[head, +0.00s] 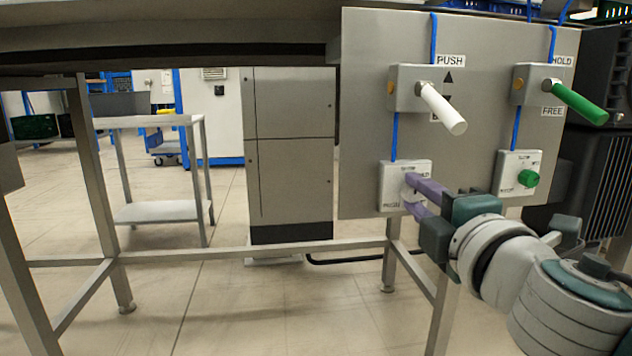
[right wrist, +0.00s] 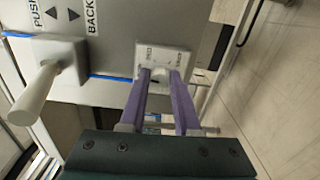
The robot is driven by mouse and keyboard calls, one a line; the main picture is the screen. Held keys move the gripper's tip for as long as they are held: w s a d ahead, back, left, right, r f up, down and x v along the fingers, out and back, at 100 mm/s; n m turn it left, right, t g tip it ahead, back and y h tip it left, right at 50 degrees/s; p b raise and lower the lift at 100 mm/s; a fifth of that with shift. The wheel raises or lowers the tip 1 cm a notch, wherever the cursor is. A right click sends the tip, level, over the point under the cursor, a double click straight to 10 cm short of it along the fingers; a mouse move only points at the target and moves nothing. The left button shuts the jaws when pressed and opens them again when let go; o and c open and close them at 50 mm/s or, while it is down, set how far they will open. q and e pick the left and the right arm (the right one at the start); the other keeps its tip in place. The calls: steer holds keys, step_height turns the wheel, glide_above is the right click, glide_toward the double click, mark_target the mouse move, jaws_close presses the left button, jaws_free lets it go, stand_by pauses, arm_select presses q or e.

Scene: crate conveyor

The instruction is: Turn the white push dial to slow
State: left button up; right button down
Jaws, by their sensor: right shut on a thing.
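The white push dial (right wrist: 158,73) sits on a small white plate (head: 392,174) at the lower left of the grey control panel (head: 365,110). My right gripper (head: 408,193) reaches in from the right, its purple fingers at the plate. In the right wrist view, the two fingers (right wrist: 158,80) are shut on the white dial, one on each side. The plate (right wrist: 190,56) shows around them with small printed labels, too small to read surely. The fingers largely hide the dial and its pointer in the head view. My left gripper is not in view.
Above the dial is a white lever (head: 443,108) under a PUSH label. To the right are a green lever (head: 580,102) and a green dial (head: 527,179). Metal frame legs (head: 98,190) stand at left. The floor between is clear.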

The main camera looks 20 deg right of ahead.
steer(key=shift+n, duration=0.6)
steer(key=c, duration=0.6)
jaws_free()
steer(key=p+v, duration=0.1)
steer(key=v, duration=0.9)
steer(key=shift+d, duration=0.1)
